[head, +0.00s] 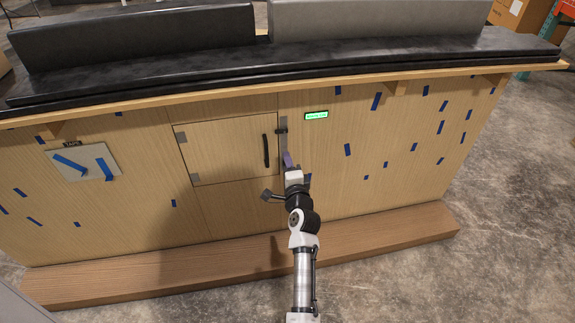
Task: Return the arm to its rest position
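My arm reaches up from the bottom of the head view, right of centre, toward the wooden console front (372,130). My gripper (287,160) is at the console front, just right of the closed cabinet door (225,150) and its black vertical handle (266,150). Its tip looks purple and overlaps the lower part of a grey metal strip (283,130) beside the door. I cannot tell whether it touches the strip, or whether the fingers are open or shut. No held object can be made out.
A small lit green display (316,115) sits on the panel right of the gripper. A black countertop (200,75) overhangs above. A wooden step (150,268) runs along the base. A light plate with blue tape (85,162) is at left. Concrete floor (430,275) is clear at lower right.

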